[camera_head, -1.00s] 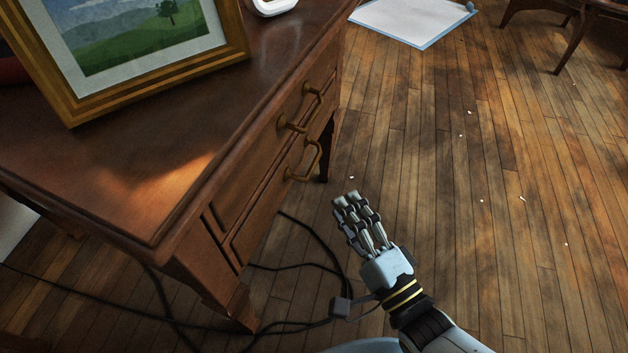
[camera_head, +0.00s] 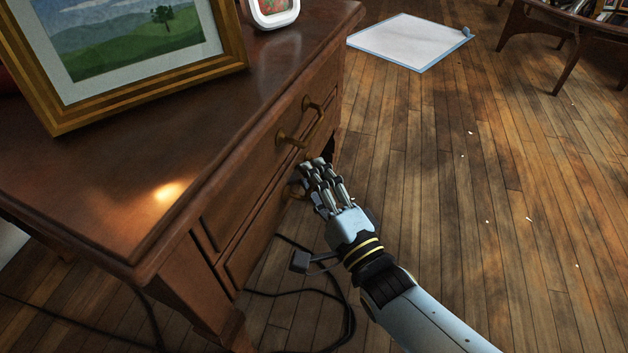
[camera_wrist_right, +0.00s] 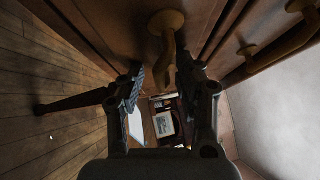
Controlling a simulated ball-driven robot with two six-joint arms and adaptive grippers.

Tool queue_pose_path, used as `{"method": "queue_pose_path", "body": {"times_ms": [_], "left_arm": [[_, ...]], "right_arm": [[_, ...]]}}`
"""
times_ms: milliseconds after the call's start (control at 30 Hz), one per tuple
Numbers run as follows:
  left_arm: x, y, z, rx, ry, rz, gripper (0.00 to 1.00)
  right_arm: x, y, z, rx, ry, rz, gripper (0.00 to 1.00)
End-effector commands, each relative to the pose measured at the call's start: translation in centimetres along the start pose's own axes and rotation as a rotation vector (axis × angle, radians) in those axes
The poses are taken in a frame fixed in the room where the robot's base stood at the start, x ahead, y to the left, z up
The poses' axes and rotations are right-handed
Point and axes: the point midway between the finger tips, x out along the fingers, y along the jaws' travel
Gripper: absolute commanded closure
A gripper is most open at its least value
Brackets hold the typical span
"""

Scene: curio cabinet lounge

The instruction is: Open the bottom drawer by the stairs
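A dark brown wooden desk has an upper drawer (camera_head: 240,190) and a bottom drawer (camera_head: 257,228), both apparently closed. The bottom drawer's brass handle (camera_head: 295,192) is mostly hidden behind my right gripper (camera_head: 313,164) in the head view. In the right wrist view this handle (camera_wrist_right: 167,48) reaches in between the two spread fingers of my right gripper (camera_wrist_right: 165,78). Those fingers are open, with gaps visible on both sides of the handle. The upper drawer's brass handle (camera_head: 290,138) is just above my gripper. My left gripper is not in view. No stairs are visible.
A framed landscape picture (camera_head: 135,85) and a white-rimmed object (camera_head: 273,22) stand on the desktop. Black cables (camera_head: 318,335) lie on the floor beside the desk. A pale board (camera_head: 410,42) lies farther back. The wooden floor (camera_head: 470,230) to the right is mostly clear.

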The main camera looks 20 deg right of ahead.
Motion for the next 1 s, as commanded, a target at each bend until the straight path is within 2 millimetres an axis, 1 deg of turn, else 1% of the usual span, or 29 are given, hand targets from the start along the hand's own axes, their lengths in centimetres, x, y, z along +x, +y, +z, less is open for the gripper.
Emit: {"method": "queue_pose_path", "body": {"times_ms": [167,400,433,1000], "left_arm": [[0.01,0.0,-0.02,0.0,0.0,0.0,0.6],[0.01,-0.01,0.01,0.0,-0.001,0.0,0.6],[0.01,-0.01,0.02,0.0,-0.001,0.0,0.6],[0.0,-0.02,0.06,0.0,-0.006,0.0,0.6]], "right_arm": [[0.0,-0.02,0.0,0.0,0.0,0.0,0.66],[-0.03,-0.01,0.0,0.0,0.0,0.0,0.97],[-0.03,0.0,0.0,0.0,0.0,0.0,1.0],[-0.31,0.1,-0.15,0.001,0.0,0.005,1.0]]}}
